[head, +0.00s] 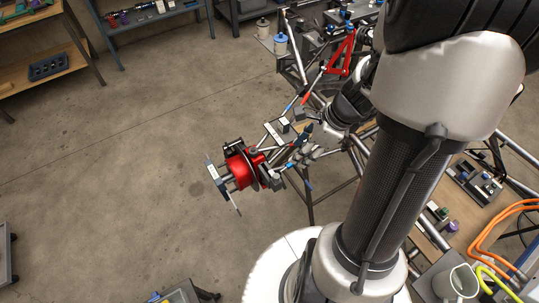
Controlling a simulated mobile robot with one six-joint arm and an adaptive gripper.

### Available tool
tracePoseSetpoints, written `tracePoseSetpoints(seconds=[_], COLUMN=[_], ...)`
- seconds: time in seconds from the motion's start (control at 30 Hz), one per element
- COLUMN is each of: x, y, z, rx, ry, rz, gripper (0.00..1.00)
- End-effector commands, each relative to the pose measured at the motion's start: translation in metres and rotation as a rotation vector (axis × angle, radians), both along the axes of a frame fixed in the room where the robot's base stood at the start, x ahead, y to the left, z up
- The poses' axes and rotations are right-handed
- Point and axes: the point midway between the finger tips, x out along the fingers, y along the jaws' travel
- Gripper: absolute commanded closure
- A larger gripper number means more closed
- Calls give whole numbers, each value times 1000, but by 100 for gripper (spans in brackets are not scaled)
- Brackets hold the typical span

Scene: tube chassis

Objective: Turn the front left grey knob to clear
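My arm comes down from the upper right, and its wrist and my gripper (298,158) are at the left end of the tube chassis. My gripper is small in the head view and its fingers run in among the parts there, so I cannot tell its opening or what it touches. A red drum-shaped assembly (239,171) with grey and black fittings is just left of my gripper. I cannot pick out the front left grey knob for certain among the small grey parts there. Its setting cannot be read.
Chassis tubes (359,156) and a red triangular bracket (342,54) lie around my arm. A wooden board (480,243) with small fittings and orange hoses (490,229) is at the right. A grey mug (457,284) stands at the lower right.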

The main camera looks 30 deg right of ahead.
Motion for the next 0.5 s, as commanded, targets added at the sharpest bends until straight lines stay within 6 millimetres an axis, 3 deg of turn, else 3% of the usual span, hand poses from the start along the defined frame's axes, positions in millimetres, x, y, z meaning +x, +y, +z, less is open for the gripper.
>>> tracePoseSetpoints(seconds=[0.5], x=[27], y=[32], z=[-105], rx=[1], ry=[4], rz=[11], gripper=[60])
